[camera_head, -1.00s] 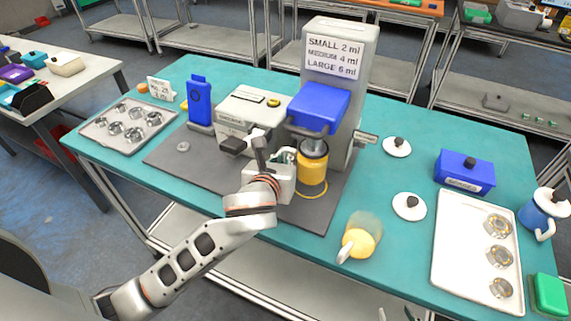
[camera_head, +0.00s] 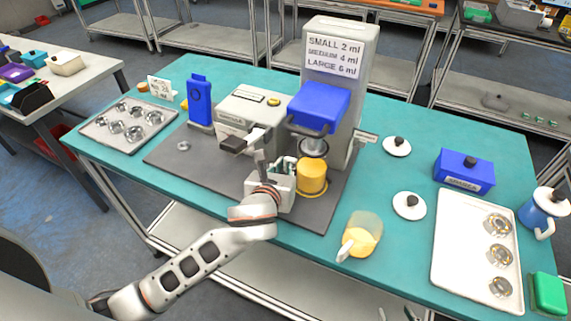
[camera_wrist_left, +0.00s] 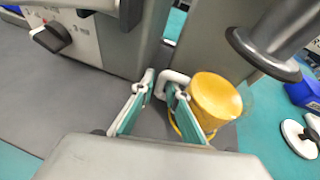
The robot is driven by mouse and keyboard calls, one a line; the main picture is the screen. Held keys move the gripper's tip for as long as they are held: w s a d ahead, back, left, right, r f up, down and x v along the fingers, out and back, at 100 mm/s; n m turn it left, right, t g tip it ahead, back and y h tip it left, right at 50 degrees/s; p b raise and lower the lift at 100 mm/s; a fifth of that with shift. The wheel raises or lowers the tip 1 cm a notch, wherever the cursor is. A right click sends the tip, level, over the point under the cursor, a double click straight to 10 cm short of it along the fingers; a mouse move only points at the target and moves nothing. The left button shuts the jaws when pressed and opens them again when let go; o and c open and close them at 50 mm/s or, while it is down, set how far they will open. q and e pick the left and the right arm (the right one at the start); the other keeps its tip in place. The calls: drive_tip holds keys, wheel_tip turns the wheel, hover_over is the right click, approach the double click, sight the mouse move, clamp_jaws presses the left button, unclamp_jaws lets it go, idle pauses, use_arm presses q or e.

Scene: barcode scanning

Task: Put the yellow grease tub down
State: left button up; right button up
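The yellow grease tub (camera_head: 312,176) stands upright on the dark grey mat under the nozzle of the tall dispenser (camera_head: 340,100). A yellow ring mark shows around its base. In the left wrist view the tub (camera_wrist_left: 213,98) is just right of my fingers, close to the right finger. My left gripper (camera_head: 285,166) is beside the tub on its left, low over the mat. My right gripper is not in view.
The round nozzle (camera_head: 313,146) hangs close above the tub. A grey box with a black knob (camera_head: 233,144) is left of my gripper. A cup with yellow contents (camera_head: 361,238) stands front right. A white tray (camera_head: 465,275) lies at right. The mat's front left (camera_head: 200,165) is mostly clear.

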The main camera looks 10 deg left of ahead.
use_arm(q)
drive_tip(key=shift+r, duration=0.15)
drive_tip(key=v, duration=1.2)
